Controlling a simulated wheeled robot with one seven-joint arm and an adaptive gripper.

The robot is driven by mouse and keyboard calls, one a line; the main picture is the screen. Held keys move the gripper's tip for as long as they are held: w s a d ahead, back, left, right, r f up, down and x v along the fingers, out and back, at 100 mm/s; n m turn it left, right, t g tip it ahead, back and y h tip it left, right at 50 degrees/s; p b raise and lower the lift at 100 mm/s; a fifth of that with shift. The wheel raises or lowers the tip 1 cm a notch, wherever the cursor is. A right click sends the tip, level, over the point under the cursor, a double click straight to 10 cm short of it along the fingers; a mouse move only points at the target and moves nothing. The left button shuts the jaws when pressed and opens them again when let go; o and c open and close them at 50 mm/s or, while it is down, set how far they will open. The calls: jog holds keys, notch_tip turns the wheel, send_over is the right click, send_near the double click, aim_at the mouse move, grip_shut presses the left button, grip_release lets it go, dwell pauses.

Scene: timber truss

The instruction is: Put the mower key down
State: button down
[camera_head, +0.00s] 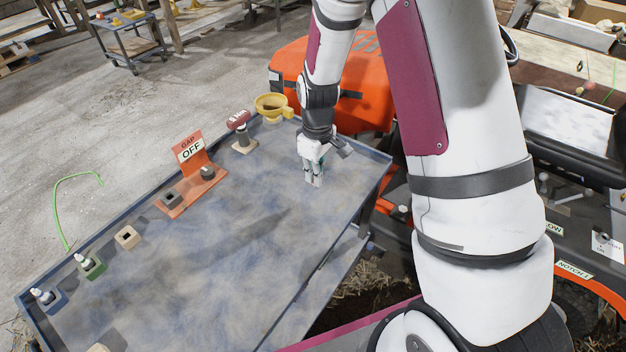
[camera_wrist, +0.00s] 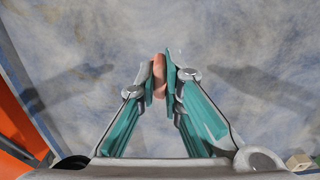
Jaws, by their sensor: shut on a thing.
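My gripper (camera_head: 313,182) is low over the right part of the blue-grey table (camera_head: 270,240), pointing down. In the wrist view its fingertips (camera_wrist: 164,72) are shut on a small pinkish-brown piece, taken to be the mower key (camera_wrist: 159,76). Only a narrow part of the key shows between the fingers; the rest is hidden. In the head view the fingers hide the key. I cannot tell whether it touches the table top.
Along the table's far edge stand a yellow funnel (camera_head: 273,107), a red-topped stand (camera_head: 241,130), an orange "GAP OFF" stand (camera_head: 192,180), a tan block (camera_head: 127,237), and green (camera_head: 91,264) and blue (camera_head: 47,298) holders. An orange mower (camera_head: 335,85) stands behind. The table's middle is clear.

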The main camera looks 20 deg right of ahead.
jog(key=shift+w+a, duration=0.1)
jog(key=shift+w, duration=0.2)
jog(key=shift+w+a+f, duration=0.1)
jog(key=shift+w+f, duration=0.05)
jog(key=shift+f, duration=0.75)
jog(key=shift+w+a+f, duration=0.1)
jog(key=shift+f, duration=0.8)
jog(key=shift+d+f, duration=0.1)
jog(key=shift+f, duration=0.1)
jog(key=c, duration=1.7)
grip_release()
jog(key=shift+r, duration=0.1)
